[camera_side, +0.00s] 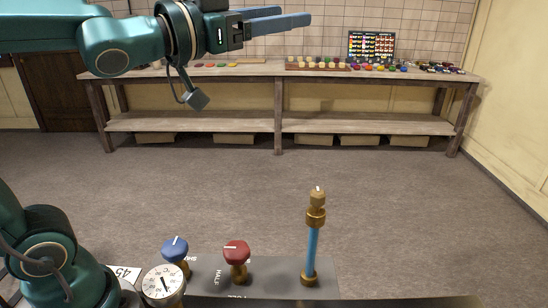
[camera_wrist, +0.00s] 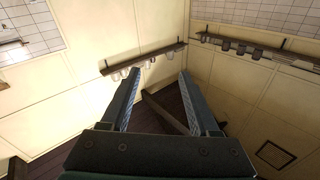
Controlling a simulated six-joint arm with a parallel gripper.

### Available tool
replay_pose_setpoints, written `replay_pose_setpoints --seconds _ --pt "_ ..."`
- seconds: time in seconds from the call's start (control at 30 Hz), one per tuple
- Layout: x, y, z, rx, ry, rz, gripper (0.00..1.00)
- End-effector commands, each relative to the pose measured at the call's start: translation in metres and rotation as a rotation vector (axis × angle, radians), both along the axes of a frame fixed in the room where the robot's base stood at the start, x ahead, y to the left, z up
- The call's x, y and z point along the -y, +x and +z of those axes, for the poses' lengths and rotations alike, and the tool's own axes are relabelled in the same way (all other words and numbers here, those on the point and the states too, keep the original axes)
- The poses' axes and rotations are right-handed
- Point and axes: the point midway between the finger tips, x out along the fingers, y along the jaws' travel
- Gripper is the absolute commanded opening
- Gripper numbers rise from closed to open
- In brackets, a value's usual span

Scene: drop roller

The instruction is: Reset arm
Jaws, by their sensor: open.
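My gripper (camera_side: 285,17) is high at the top of the side view, with its fingers pointing right and nothing between them. The wrist view shows the two fingers (camera_wrist: 155,98) spread apart and empty, facing the room's walls. In the side view, a blue knob (camera_side: 175,249), a red knob (camera_side: 237,252) and a round dial gauge (camera_side: 163,285) stand on the dark panel (camera_side: 400,287) at the bottom. A blue tube with brass fittings (camera_side: 312,250) stands upright at the panel's right part. My gripper is well above all of these and touches none.
A long wooden workbench (camera_side: 277,120) with small coloured items and a display board (camera_side: 371,46) stands against the tiled back wall. The wrist view shows wall rails with cups (camera_wrist: 140,64). The air around my gripper looks clear.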

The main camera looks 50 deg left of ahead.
Motion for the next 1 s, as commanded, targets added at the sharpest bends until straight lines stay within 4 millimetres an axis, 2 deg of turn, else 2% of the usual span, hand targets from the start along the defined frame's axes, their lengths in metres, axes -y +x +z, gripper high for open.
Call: replay_pose_setpoints --seconds 0.1,0.17,0.2,0.3,0.4,0.5,0.6,0.7,1.0 --pt "-0.021 -0.032 -0.049 -0.208 -0.058 0.126 0.62" --pt "-0.027 -0.049 -0.08 -0.337 -0.081 0.172 0.62" --pt "-0.029 -0.063 -0.102 -0.428 -0.097 0.193 0.62" --pt "-0.027 -0.099 -0.155 -0.665 -0.121 0.216 0.62" --pt "-0.02 -0.133 -0.199 -0.889 -0.131 0.21 0.62" --pt "-0.012 -0.161 -0.226 -1.063 -0.127 0.186 0.62" --pt "-0.007 -0.176 -0.235 -1.15 -0.112 0.164 0.62" --pt "-0.007 -0.181 -0.238 -1.179 -0.088 0.155 0.62" --pt "-0.007 -0.18 -0.237 -1.175 -0.081 0.153 0.62"
